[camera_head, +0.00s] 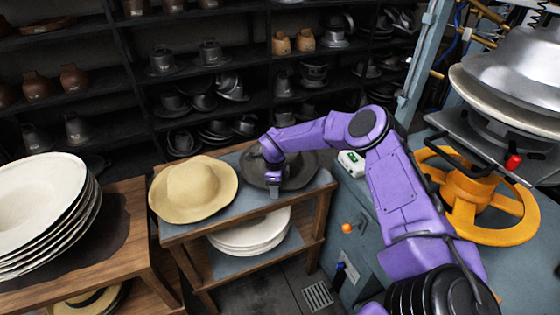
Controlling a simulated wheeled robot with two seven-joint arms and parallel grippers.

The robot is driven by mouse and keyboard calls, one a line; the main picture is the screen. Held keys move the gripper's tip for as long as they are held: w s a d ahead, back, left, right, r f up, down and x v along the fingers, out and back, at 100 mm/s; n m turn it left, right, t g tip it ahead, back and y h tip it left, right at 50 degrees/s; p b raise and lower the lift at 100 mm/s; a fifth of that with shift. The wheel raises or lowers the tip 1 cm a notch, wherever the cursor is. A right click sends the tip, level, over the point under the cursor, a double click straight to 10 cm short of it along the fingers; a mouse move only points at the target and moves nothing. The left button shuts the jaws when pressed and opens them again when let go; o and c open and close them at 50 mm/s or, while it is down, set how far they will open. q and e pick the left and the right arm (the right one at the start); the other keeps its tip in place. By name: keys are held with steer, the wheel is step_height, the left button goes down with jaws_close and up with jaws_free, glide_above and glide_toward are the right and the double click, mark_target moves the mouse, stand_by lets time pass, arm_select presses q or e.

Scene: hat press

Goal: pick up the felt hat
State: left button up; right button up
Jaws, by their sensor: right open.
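A tan hat (193,187) with a round crown and wide brim lies on the left part of a small wooden table with a grey top (244,207). A dark grey hat (302,172) lies at the table's right end, partly hidden by my right gripper. My right gripper (274,191) is open and points down over the left part of the dark hat. I cannot tell whether its fingers touch the brim. Which of the two hats is felt is not certain from the picture. My left gripper is out of view.
White hat blanks (250,236) lie on the table's lower shelf. A stack of white blanks (38,205) stands on a wooden table at left. The press with an orange handwheel (468,201) is at right. Dark shelves of hat forms (230,88) stand behind.

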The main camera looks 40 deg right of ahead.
steer(key=shift+w, duration=0.1)
jaws_close()
